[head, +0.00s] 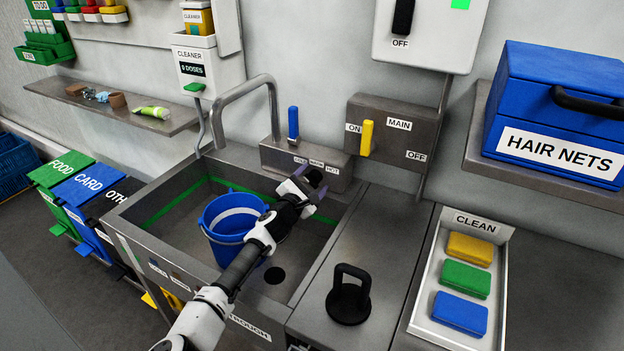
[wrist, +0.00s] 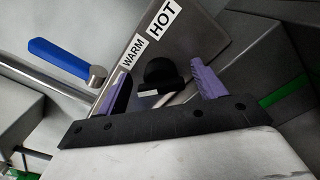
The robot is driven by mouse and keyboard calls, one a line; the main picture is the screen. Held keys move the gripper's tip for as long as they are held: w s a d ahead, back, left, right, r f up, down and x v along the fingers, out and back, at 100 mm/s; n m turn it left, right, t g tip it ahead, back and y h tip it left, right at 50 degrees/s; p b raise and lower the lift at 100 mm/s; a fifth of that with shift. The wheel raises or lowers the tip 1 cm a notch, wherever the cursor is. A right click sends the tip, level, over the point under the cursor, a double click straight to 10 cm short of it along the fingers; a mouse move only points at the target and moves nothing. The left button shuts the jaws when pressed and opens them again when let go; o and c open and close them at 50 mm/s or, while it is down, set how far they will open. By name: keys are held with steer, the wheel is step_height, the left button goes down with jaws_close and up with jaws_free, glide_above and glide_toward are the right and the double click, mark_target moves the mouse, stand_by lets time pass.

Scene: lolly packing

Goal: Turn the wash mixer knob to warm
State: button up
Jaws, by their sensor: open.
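The wash mixer is a grey metal box (head: 272,158) on the wall side of the sink, with a label strip along its top; WARM and HOT are readable in the wrist view. Its black knob (wrist: 160,75) has a pale mark on its lower left side; I cannot tell which label it points at. In the head view the knob (head: 314,176) is partly hidden by my gripper. My gripper (head: 310,188) is open at the mixer's front. In the wrist view its purple fingers (wrist: 161,86) stand apart on either side of the knob; contact cannot be told.
A blue lever (head: 293,122) stands on the mixer beside the bent spout (head: 240,88). A yellow MAIN lever (head: 367,137) is to the right, by the ON label. A blue bucket (head: 214,237) stands in the sink below my arm. A black-handled plug (head: 349,296) sits on the counter.

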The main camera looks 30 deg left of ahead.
steer(key=c, duration=1)
